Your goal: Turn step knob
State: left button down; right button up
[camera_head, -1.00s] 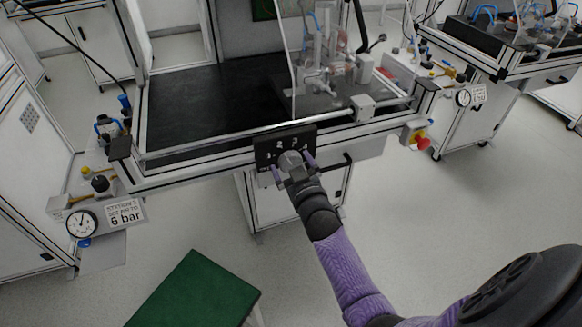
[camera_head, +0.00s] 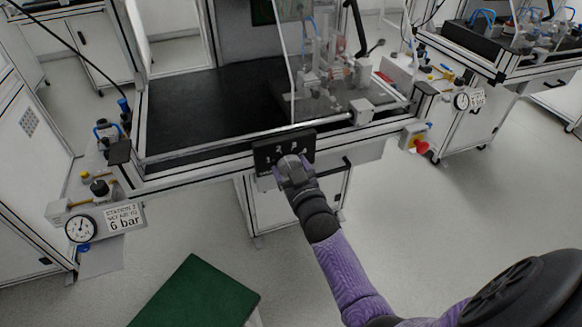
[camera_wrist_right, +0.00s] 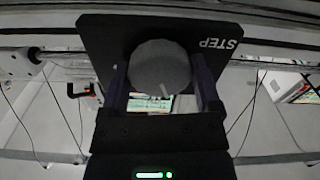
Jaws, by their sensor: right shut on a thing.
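In the right wrist view the gripper (camera_wrist_right: 160,72) is shut on the knob, one purple finger at each side. In the head view the gripper hides most of the knob. My left gripper is not in view.
The panel sits on the front rail of a workbench with a black top (camera_head: 190,105). A black handle (camera_head: 335,170) is right of my right gripper. A red emergency button (camera_head: 421,147) is farther right. A green-topped stand (camera_head: 195,292) is at the front left.

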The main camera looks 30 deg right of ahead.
jog(key=shift+r+m+p, duration=0.1)
jog(key=shift+m+p, duration=0.3)
jog(key=shift+m, duration=0.6)
jog(key=m, duration=0.2)
jog(key=shift+m+p, duration=0.3)
jog(key=shift+p, duration=0.05)
jog(key=shift+m, duration=1.2)
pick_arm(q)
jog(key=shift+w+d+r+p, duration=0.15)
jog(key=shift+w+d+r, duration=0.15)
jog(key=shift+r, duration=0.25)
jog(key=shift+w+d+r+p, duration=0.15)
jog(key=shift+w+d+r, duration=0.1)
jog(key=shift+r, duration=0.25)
pick_arm(e)
jog(key=shift+m, duration=0.5)
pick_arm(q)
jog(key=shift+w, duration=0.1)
pick_arm(e)
jog(key=o, duration=0.8)
jog(key=shift+o, duration=1.3)
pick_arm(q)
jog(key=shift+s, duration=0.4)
